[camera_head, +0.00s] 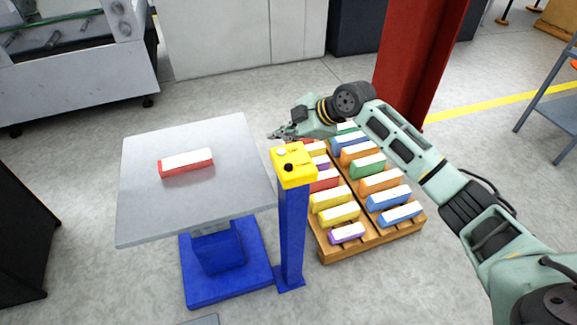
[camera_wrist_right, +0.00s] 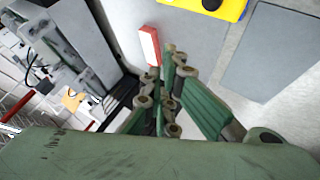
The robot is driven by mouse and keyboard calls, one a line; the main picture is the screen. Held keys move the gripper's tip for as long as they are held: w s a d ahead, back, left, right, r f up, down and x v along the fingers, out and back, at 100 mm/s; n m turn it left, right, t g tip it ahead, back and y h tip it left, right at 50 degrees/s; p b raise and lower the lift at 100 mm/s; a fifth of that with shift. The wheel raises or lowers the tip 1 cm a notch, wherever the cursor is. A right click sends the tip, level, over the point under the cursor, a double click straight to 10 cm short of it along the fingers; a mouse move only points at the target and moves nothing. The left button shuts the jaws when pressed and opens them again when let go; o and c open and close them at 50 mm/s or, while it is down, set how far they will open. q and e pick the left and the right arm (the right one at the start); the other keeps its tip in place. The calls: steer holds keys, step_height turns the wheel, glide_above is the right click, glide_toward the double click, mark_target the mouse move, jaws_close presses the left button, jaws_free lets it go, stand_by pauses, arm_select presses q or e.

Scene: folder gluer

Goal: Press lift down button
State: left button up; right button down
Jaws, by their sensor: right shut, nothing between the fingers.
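A yellow button box (camera_head: 301,178) sits on top of a blue post (camera_head: 292,235). It carries a white button (camera_head: 282,152) and a black button (camera_head: 289,167); which one is lift down cannot be told. The lift has a grey platform (camera_head: 140,215) with a red and white carton (camera_head: 186,168) on it. My right gripper (camera_head: 275,135) is shut and empty, just behind the button box and apart from it. In the right wrist view the shut fingers (camera_wrist_right: 172,55) point toward the carton (camera_wrist_right: 149,45), and the button box (camera_wrist_right: 232,10) is at the top edge. My left gripper is not seen.
A wooden pallet (camera_head: 325,255) with several coloured cartons stands right of the post, under my right arm. A red column (camera_head: 415,50) rises behind the arm. Grey machinery (camera_head: 80,85) is at the back left. The floor in front of the pallet is clear.

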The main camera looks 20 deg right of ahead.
steer(key=b, duration=0.5)
glide_above(289, 167)
steer(key=a, duration=0.2)
step_height(289, 167, down, 8)
steer(key=shift+s+d+r, duration=0.15)
steer(key=shift+f+b, duration=0.4)
steer(key=shift+b, duration=0.05)
stand_by(0.4)
steer(key=shift+f, duration=0.4)
